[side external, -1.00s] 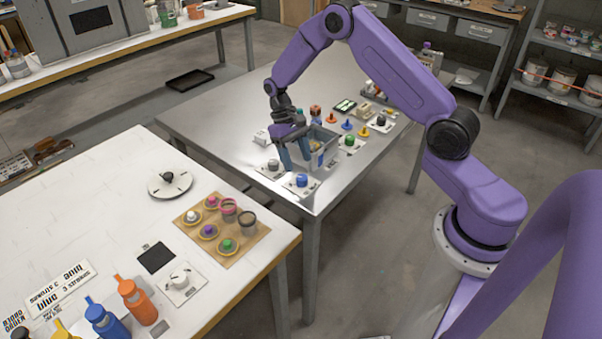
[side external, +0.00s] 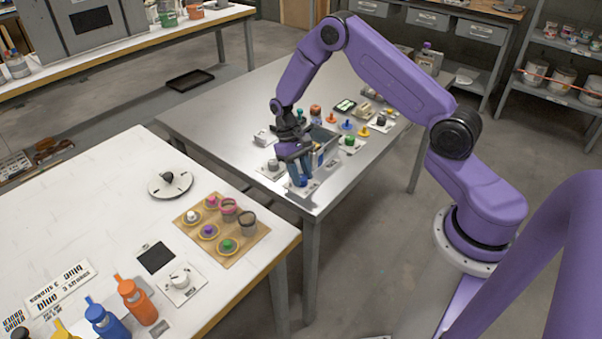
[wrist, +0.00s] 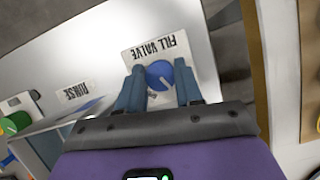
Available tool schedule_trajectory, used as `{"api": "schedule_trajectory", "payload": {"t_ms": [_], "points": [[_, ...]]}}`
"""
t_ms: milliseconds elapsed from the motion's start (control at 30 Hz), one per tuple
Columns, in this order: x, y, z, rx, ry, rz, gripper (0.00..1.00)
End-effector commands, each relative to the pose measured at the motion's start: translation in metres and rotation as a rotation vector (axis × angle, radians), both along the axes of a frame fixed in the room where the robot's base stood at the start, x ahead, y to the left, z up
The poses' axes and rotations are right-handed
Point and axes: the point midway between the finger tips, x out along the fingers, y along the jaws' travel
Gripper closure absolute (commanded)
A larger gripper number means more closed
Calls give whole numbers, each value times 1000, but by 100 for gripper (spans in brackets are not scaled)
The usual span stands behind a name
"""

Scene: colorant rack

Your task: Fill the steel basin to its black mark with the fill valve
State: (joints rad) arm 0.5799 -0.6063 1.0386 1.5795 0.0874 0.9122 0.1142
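The fill valve is a white plate lettered FILL VALVE (wrist: 158,50) with a round blue knob (wrist: 160,75). In the side view its blue knob (side external: 301,182) is at the near corner of the metal table. My gripper (wrist: 160,70) points down at the knob, its two blue-grey fingers on either side. It looks open, with small gaps beside the knob. The grey steel basin (side external: 330,153) stands just behind my gripper, partly hidden by it. The black mark and any water level cannot be made out.
A plate lettered RINSE (wrist: 75,93) lies left of the fill valve. A grey-knob plate (side external: 271,169) and a green-knob plate (side external: 349,143) are close by. A white table (side external: 90,210) with bottles and a cup board stands at left. The metal table's far left is clear.

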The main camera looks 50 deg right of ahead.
Motion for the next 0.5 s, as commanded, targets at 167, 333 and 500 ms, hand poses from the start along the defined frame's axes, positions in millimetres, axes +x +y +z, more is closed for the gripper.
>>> {"api": "schedule_trajectory", "payload": {"t_ms": [167, 333, 500], "points": [[0, 1, 0, -1, 0, 85, 95], [0, 2, 1, -1, 1, 264, 95], [0, 2, 1, 0, 0, 364, 95]]}}
